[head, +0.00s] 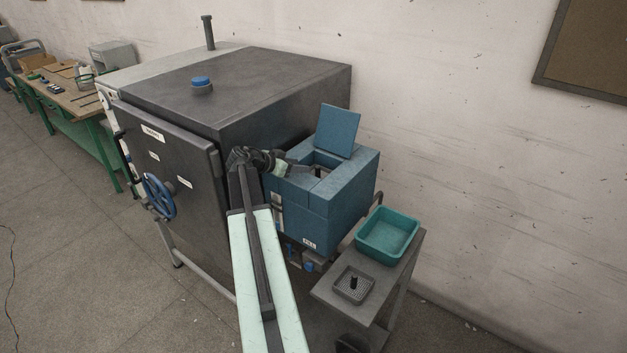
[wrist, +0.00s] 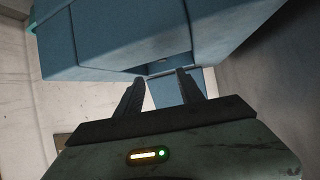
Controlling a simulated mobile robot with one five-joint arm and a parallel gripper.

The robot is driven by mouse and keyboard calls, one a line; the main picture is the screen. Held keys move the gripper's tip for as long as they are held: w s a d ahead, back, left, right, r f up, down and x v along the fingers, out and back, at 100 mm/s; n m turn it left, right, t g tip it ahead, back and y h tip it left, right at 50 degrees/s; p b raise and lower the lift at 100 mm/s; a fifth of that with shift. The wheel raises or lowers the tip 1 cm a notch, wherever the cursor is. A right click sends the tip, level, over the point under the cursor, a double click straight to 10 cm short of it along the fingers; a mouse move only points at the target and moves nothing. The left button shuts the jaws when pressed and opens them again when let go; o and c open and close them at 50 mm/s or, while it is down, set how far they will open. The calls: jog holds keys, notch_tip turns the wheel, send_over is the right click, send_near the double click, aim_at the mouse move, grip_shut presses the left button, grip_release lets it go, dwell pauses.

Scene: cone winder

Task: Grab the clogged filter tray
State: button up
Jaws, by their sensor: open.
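A blue box (head: 305,215) marked "FILL" is fixed to the side of a dark cabinet, with its lid (head: 339,130) raised. Inside its top opening a dark upright piece (head: 318,172) shows; whether it belongs to a filter tray I cannot tell. A grey perforated tray (head: 345,291) with a black post stands on a small side table; I see no clear clogging on it. My gripper (head: 304,170) is at the left edge of the box's opening. In the wrist view my gripper (wrist: 160,80) is open and empty, its fingers apart near the blue box (wrist: 110,45).
A teal bin (head: 388,235) stands on the grey side table (head: 385,308), right of the box. The dark cabinet (head: 255,85) with a blue handwheel (head: 158,197) fills the left side. A green-legged workbench (head: 70,95) is farther left. Floor at the left is mostly clear.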

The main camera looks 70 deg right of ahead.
aim_at(316, 167)
jog(key=b+x, duration=0.1)
jog(key=x, duration=0.2)
jog(key=b+x, duration=0.2)
jog(key=x, duration=0.2)
jog(key=b+x, duration=0.1)
jog(key=x, duration=0.2)
jog(key=shift+w+d+f+b, duration=0.15)
jog(key=shift+w+f+b, duration=0.1)
jog(key=shift+f+b, duration=0.15)
jog(key=shift+s+d, duration=0.1)
jog(key=shift+d, duration=0.05)
jog(key=shift+r, duration=0.2)
jog(key=shift+c, duration=0.4)
grip_shut()
